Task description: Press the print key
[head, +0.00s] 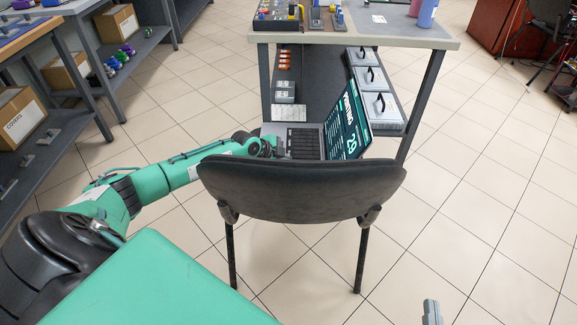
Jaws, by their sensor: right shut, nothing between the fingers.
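An open laptop (349,125) stands just beyond the chair's backrest, its keyboard (304,143) dark and its teal screen turned to the left with white text and a large number. The backrest hides its front edge and what it rests on. The single print key cannot be made out. My left arm reaches in from the left, and its green hand (264,147) is at the laptop's left side; its fingers cannot be made out. My right gripper (432,308) shows as grey fingers at the bottom edge, shut and empty, over the floor and well apart from the laptop.
A dark chair (300,187) stands between me and the laptop. Behind is a workbench (350,37) with a lower shelf holding lidded cases (379,104) and small parts. Shelves with cardboard boxes (20,116) stand at left.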

